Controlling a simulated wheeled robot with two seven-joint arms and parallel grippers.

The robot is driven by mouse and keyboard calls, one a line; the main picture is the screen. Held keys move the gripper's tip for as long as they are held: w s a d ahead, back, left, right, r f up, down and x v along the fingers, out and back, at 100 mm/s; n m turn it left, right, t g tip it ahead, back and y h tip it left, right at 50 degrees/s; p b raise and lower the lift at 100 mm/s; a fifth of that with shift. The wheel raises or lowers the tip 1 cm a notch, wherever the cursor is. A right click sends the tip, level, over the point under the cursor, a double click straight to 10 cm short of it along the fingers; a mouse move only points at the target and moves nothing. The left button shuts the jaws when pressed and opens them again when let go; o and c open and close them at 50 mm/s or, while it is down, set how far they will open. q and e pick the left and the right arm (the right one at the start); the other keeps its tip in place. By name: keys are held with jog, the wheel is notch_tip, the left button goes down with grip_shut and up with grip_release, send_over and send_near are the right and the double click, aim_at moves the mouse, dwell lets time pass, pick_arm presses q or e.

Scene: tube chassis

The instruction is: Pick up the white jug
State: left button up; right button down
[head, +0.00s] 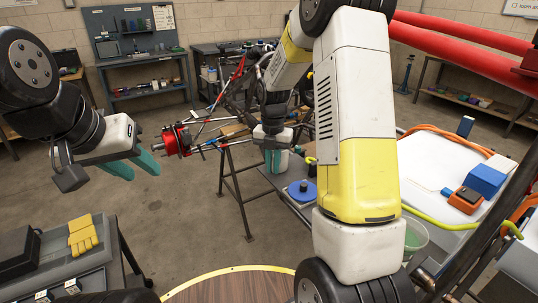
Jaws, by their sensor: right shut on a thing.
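The white jug (284,167) shows only in part in the middle of the head view, behind the teal fingers of my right gripper (272,161). My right gripper points down and is shut on it. The fingers and my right arm hide much of the jug, and I cannot tell whether its base touches the table. My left gripper (144,176) is at the left, well away from the jug. Its two teal fingers are apart with nothing between them.
A red clamp-like part on a tube frame (177,140) is between my grippers. Yellow gloves (82,236) lie on a grey case at lower left. Open floor (180,220) lies between.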

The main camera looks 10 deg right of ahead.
jog(key=shift+r, duration=0.15)
jog(key=shift+r, duration=1.6)
jog(key=s+a, duration=0.3)
jog(key=s, duration=0.4)
jog(key=s+a+r, duration=0.1)
jog(key=s+a, duration=0.2)
jog(key=s, duration=0.4)
jog(key=shift+s+a+r, duration=0.25)
